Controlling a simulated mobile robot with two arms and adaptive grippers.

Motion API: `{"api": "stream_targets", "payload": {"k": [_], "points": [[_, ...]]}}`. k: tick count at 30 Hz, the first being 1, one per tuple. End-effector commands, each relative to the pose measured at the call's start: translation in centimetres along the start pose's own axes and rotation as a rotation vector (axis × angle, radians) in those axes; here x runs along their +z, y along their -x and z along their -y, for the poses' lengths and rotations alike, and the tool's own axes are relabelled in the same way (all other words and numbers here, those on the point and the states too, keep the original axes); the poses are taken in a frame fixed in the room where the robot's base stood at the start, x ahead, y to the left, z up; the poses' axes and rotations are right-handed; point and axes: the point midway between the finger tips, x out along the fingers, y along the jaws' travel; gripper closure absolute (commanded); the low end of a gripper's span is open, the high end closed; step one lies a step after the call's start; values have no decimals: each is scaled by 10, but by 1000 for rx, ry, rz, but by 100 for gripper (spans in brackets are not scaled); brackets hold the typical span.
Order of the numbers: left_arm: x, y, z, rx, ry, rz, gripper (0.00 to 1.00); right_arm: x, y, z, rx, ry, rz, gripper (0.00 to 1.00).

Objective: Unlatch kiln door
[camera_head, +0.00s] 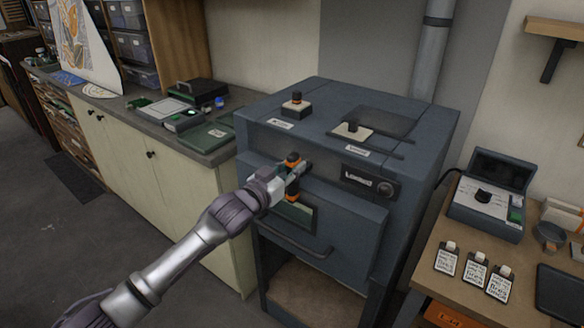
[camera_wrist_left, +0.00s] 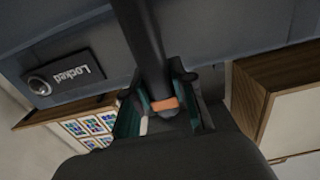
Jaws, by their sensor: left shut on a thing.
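The blue-grey kiln (camera_head: 345,225) stands in the middle of the head view, its front door closed. My left gripper (camera_head: 299,170) is at the upper part of the kiln front, shut on the latch handle (camera_head: 292,158). My right gripper is in neither view.
A bar handle (camera_head: 298,245) crosses the door low down. A cream cabinet with a dark worktop (camera_head: 160,120) adjoins the kiln at left. A wooden table (camera_head: 440,290) with a control box (camera_head: 488,200) and several labelled tags stands close at right.

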Motion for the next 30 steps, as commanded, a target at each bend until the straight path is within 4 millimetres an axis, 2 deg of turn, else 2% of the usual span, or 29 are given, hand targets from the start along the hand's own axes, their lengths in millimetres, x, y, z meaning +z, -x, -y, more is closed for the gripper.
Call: {"api": "stream_targets", "payload": {"k": [14, 20, 30], "points": [[1, 0, -3, 0, -68, 2, 100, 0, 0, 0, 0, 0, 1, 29], [2, 0, -8, 0, -200, 2, 100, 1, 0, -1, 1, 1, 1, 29], [6, 0, -19, 1, -518, 1, 100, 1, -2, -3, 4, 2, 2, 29]]}}
